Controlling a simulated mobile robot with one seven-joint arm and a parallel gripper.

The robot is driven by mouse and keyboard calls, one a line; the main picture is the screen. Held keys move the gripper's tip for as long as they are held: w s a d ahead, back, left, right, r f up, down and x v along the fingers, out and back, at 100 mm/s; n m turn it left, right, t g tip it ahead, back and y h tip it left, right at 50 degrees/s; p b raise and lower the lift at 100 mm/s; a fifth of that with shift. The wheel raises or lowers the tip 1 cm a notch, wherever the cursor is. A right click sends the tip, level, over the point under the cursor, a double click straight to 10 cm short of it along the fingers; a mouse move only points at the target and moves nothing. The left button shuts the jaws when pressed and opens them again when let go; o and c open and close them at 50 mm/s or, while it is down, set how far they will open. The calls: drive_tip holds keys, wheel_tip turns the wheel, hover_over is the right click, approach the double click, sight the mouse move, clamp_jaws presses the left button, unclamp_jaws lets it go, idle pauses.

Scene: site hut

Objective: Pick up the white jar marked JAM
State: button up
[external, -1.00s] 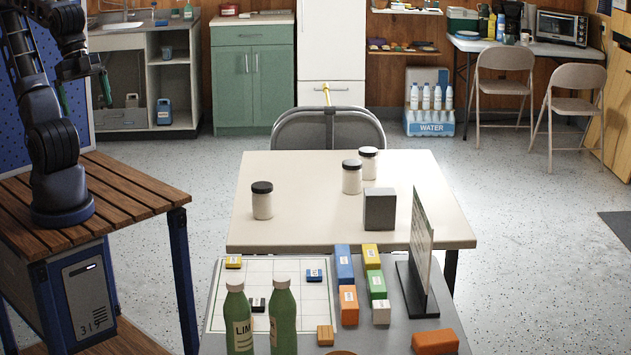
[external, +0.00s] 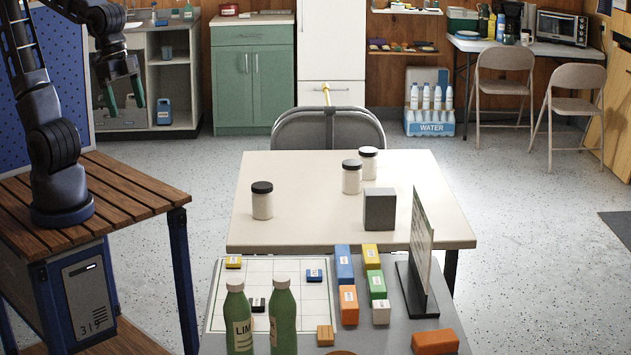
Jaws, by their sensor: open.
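One jar (external: 262,203) is at the left of the table. A second jar (external: 352,179) stands near the middle right, and a third jar (external: 368,162) is just behind it. No marking can be read on any of them, so I cannot tell which is JAM. My gripper (external: 124,105) is at the upper left, in the air beyond the wooden bench, open and empty. It is well apart from the jars.
A dark grey block (external: 380,210) stands in front of the two right jars. The nearer grey table holds green bottles (external: 283,320), coloured blocks and an upright sign (external: 421,250). A folding chair (external: 328,128) stands behind the cream table (external: 310,228), whose middle front is clear.

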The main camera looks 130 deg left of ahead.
drive_tip(key=w+a+f+n+g, duration=0.1)
drive_tip(key=w+a+f+n, duration=0.15)
drive_tip(key=a, duration=0.35)
drive_tip(key=w+a+f+n, duration=0.2)
drive_tip(key=w+a, duration=0.1)
drive_tip(key=a, duration=0.3)
drive_tip(key=n+g, duration=0.3)
drive_tip(key=n, duration=0.8)
hover_over(262, 184)
drive_tip(key=shift+h, duration=0.3)
wheel_tip(262, 184, down, 25)
drive_tip(key=shift+w+r, duration=0.1)
drive_tip(key=shift+w, duration=0.05)
drive_tip(key=shift+f, duration=0.3)
wheel_tip(262, 184, down, 5)
drive_tip(key=shift+r, duration=0.1)
drive_tip(key=shift+w+d+f, duration=0.1)
drive_tip(key=shift+f, duration=1.35)
drive_tip(key=shift+w+d+f, duration=0.1)
drive_tip(key=shift+f, duration=1.35)
drive_tip(key=shift+c, duration=0.3)
